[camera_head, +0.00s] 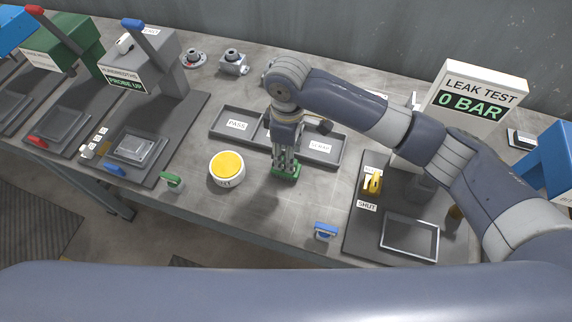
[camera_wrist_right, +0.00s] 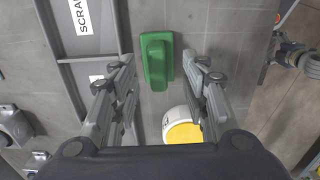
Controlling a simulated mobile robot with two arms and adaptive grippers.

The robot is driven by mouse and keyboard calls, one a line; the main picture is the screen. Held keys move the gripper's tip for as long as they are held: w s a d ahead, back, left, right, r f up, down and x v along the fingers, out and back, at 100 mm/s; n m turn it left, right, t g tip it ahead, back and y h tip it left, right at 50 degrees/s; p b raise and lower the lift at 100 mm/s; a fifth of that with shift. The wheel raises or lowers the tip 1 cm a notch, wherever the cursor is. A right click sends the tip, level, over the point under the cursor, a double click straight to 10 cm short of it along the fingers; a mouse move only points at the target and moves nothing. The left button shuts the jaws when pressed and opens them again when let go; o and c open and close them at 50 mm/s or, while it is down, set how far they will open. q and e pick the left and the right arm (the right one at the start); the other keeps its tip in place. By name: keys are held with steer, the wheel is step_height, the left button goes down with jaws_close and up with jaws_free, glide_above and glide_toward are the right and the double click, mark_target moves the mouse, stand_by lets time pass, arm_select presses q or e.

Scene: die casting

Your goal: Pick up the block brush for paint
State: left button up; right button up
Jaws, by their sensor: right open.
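A green block with a raised grip, which looks like the block brush (camera_head: 290,177), lies on the grey table in front of the sorting tray. It also shows in the right wrist view (camera_wrist_right: 157,60), between and just beyond the fingertips. My right gripper (camera_head: 284,163) points down over it, open, with one finger on each side in the wrist view. In the head view the gripper hides part of the block. I cannot tell whether the fingers touch it. My left gripper is not in view.
The sorting tray (camera_head: 222,136) lies just behind. The leak test station (camera_head: 352,240) is to the right, with a blue-handled item (camera_head: 325,230) beside it. A green-handled item (camera_head: 172,182) sits near the front edge.

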steer(key=f, duration=0.4)
steer(key=shift+w+a+p, duration=0.15)
steer(key=shift+w+p, duration=0.05)
steer(key=shift+p, duration=0.15)
steer(key=shift+c, duration=1)
jaws_close()
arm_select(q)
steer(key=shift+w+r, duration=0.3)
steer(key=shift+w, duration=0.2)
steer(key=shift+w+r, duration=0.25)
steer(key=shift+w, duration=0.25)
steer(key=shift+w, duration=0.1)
arm_select(e)
steer(key=shift+r, duration=0.1)
